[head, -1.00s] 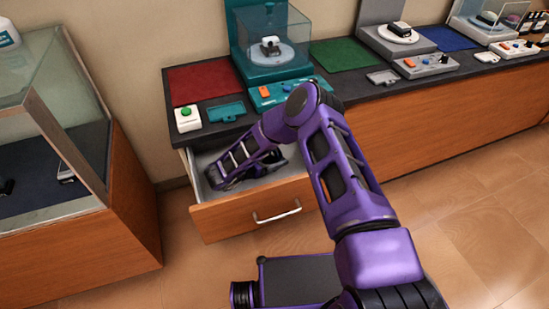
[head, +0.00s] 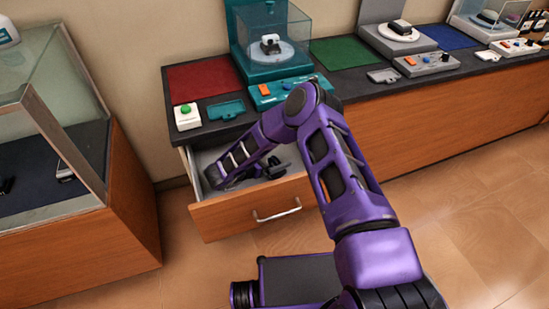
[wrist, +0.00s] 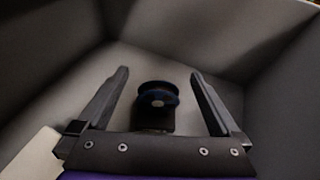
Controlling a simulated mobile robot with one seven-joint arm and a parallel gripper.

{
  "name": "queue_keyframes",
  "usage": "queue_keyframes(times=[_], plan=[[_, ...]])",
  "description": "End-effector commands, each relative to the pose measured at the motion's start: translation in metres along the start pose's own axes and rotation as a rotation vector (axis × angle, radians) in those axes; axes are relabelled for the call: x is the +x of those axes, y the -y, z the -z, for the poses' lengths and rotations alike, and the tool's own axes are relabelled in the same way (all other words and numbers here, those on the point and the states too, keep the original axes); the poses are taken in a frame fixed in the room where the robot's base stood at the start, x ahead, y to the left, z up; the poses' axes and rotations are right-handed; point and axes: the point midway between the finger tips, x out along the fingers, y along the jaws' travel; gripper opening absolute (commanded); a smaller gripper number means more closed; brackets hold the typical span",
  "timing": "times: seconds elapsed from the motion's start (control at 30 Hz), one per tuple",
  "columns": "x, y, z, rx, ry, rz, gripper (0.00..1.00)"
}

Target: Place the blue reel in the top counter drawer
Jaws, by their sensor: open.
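The top counter drawer (head: 232,216) is pulled out below the left end of the counter, its pale inside open to view. The blue reel (wrist: 158,94) shows in the wrist view as a small dark blue round thing with a pale centre, inside the grey-walled drawer. My gripper (wrist: 159,74) is open, with one finger on each side of the reel and gaps between. A black part sits just below the reel in the picture; I cannot tell what it is. In the head view my arm reaches into the drawer and the reel cannot be made out clearly.
The counter top (head: 222,127) above the drawer holds a white box with a green button (head: 187,116), a teal tray (head: 226,110) and a teal display stand (head: 275,66). A glass display case (head: 62,110) stands at the left. The floor right of the drawer is clear.

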Motion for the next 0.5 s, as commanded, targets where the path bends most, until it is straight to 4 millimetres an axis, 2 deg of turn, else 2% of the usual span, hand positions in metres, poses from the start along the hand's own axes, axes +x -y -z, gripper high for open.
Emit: queue_keyframes(times=[0.07, 0.5], plan=[[-0.005, 0.0, -0.012, 0.001, -0.001, 0.0, 1.0], [-0.098, -0.001, -0.008, -0.002, 0.0, -0.004, 1.0]])
